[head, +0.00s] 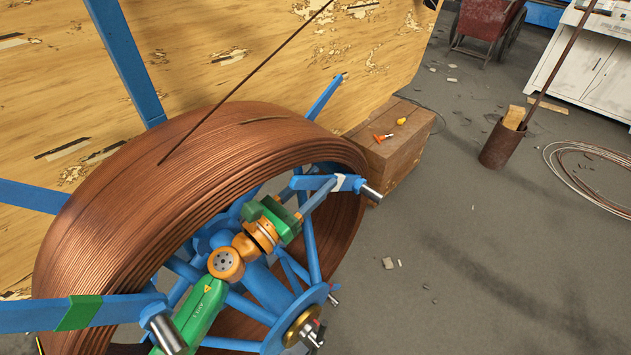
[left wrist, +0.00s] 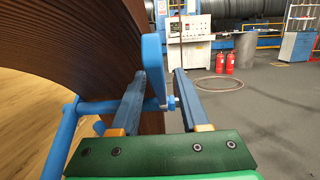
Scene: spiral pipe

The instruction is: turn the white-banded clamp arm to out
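The white-banded clamp arm (head: 325,183) is a short blue bar at the right rim of the brown coil. Its white band (head: 341,182) is near a bend, and a metal pin (head: 370,193) ends it. My left gripper (head: 315,187) is at this arm, its fingers reaching up to the bar. In the left wrist view my left gripper (left wrist: 160,75) is open, with a blue bar (left wrist: 153,68) between its fingers. The bar is close to the left finger, with a gap to the right finger; contact is unclear. The band does not show there. My right gripper is not in view.
The copper-brown coil (head: 130,190) sits on a blue reel with spokes and a hub (head: 303,328). A green-banded blue arm (head: 80,312) is at lower left. A wooden crate (head: 395,145) stands behind the reel. The floor to the right is mostly clear.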

